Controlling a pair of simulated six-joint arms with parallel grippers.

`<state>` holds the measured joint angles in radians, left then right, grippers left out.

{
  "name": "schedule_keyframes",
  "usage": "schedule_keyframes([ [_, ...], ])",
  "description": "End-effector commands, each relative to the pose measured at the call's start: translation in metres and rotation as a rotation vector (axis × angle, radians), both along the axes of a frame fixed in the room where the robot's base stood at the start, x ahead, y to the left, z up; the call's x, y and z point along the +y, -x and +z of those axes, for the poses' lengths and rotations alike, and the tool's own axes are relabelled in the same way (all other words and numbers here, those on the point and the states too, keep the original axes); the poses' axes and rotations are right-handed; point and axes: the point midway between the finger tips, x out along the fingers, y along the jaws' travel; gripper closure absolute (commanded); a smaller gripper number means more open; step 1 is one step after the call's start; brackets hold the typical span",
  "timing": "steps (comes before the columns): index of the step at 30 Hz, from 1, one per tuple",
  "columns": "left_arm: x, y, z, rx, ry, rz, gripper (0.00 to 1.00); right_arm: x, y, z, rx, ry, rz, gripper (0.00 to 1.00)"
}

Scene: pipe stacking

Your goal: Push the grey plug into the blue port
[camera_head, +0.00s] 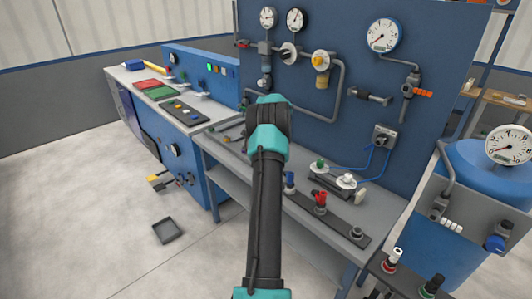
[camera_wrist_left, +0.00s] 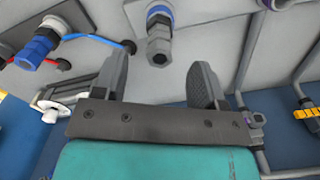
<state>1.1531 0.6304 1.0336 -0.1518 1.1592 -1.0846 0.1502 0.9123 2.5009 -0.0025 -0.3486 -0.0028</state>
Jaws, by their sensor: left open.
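My left arm rises up the middle of the head view, and its teal-and-black wrist hides the fingers there. In the left wrist view my left gripper (camera_wrist_left: 161,66) is open, its two dark fingers well apart. A grey hexagonal fitting with a blue collar (camera_wrist_left: 158,47) shows beyond and between the fingertips, with visible space on both sides. I cannot tell whether this is the plug or the port. In the head view, a blue fitting (camera_head: 290,181) stands on the bench strip. My right gripper is not in view.
The dark strip (camera_head: 338,221) also carries a red fitting (camera_head: 320,201) and a grey fitting (camera_head: 357,232). Behind it stands a blue panel (camera_head: 430,130) with gauges and pipes. A blue tank (camera_head: 470,165) is at right. Open floor (camera_head: 80,220) lies at left.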

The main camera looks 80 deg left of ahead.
Motion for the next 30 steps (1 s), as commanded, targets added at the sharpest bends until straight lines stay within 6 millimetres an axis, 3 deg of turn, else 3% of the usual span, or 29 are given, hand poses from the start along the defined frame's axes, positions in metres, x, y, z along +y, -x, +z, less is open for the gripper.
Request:
schedule_keyframes([
  [9,0.000,0.000,0.064,-0.001,-0.003,0.001,0.35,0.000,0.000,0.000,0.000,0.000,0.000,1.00],
  [16,0.000,0.000,0.102,-0.001,-0.002,0.000,0.35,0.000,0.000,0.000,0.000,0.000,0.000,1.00],
  [21,0.000,0.000,0.116,0.000,0.000,-0.001,0.35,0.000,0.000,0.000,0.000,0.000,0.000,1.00],
  [30,0.000,0.000,0.118,0.000,0.000,0.000,0.35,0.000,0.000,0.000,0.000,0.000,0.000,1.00],
])
